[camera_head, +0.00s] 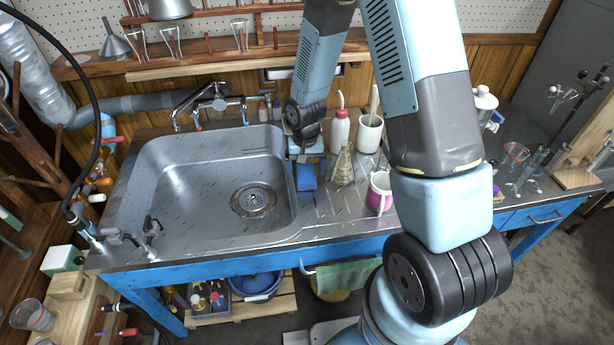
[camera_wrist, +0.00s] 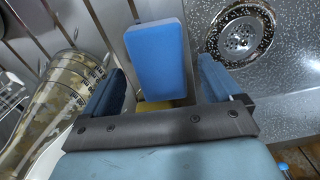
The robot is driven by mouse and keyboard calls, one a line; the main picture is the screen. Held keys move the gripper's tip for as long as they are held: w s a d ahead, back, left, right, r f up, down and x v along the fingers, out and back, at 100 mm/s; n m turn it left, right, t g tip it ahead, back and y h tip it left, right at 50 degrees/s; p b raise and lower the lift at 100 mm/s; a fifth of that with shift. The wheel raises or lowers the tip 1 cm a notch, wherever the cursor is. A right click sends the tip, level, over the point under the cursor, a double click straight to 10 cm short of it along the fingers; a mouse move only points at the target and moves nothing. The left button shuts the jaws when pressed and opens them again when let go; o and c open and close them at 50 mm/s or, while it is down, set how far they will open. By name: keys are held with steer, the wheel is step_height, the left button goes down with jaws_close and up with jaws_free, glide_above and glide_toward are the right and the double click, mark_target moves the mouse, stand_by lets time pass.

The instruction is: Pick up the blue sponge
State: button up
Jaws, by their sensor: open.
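The blue sponge (camera_head: 306,177) stands on the metal drainboard at the right edge of the sink. In the wrist view the blue sponge (camera_wrist: 158,58) lies between and ahead of the two fingers, with a yellow part showing at its lower end. My gripper (camera_head: 305,158) is directly above and behind the sponge, pointing down. In the wrist view my gripper (camera_wrist: 163,85) is open, with one blue-padded finger on each side and a gap to the sponge on the right. Contact on the left side cannot be told.
The sink basin (camera_head: 170,195) with its drain is to the left. A conical flask (camera_head: 343,168) stands close right of the sponge. Taps (camera_head: 213,103) rise behind the sink.

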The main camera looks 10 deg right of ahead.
steer(key=shift+f, duration=1.15)
steer(key=c, duration=1)
